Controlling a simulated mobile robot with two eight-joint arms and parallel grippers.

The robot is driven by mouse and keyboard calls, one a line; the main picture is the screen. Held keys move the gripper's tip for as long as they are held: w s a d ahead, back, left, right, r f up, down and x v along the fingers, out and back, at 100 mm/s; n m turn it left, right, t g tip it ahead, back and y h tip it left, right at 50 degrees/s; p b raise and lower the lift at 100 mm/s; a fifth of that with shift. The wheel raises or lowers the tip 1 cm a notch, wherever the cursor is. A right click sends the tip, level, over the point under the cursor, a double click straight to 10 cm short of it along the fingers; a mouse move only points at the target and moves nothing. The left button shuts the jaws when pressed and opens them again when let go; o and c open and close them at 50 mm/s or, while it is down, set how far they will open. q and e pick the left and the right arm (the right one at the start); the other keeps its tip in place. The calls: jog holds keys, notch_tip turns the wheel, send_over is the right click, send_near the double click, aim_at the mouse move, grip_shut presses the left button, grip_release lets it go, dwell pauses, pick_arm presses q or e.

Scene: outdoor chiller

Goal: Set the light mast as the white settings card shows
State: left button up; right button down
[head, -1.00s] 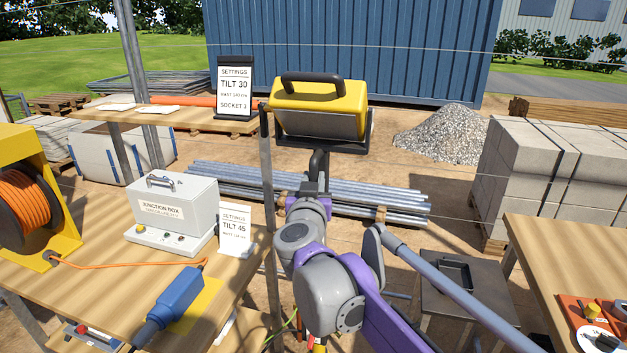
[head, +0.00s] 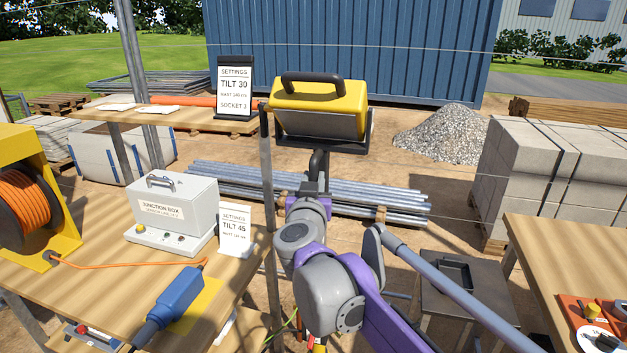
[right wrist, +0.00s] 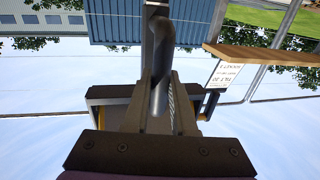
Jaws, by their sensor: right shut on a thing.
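The light mast's yellow lamp head (head: 318,100) has a black handle on top and sits in a dark bracket, its face leaning down toward me. A dark bent tube (head: 319,162) hangs below the bracket. My right gripper (head: 309,188) is shut on this bent tube; the wrist view shows the tube (right wrist: 160,62) between the fingers (right wrist: 160,95). The white settings card (head: 235,230) stands by the junction box and reads TILT 45; its mast line is too small to read surely. My left gripper is out of view.
The junction box (head: 173,203), a blue connector (head: 178,297) and a yellow cable reel (head: 50,175) are on the left table (head: 80,295). A right table (head: 565,260) bears an orange panel with a dial (head: 595,318). A grey post (head: 268,170) stands left of the lamp.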

notch_tip(320, 180, down, 10)
jog(key=b, duration=0.5)
jog(key=shift+b, duration=0.3)
jog(key=c, duration=0.7)
grip_release()
jog(key=shift+c, duration=0.2)
jog(key=shift+s, duration=0.1)
jog(key=s+a, duration=0.1)
jog(key=s, duration=0.9)
jog(key=shift+s+a, duration=0.15)
jog(key=shift+s, duration=0.15)
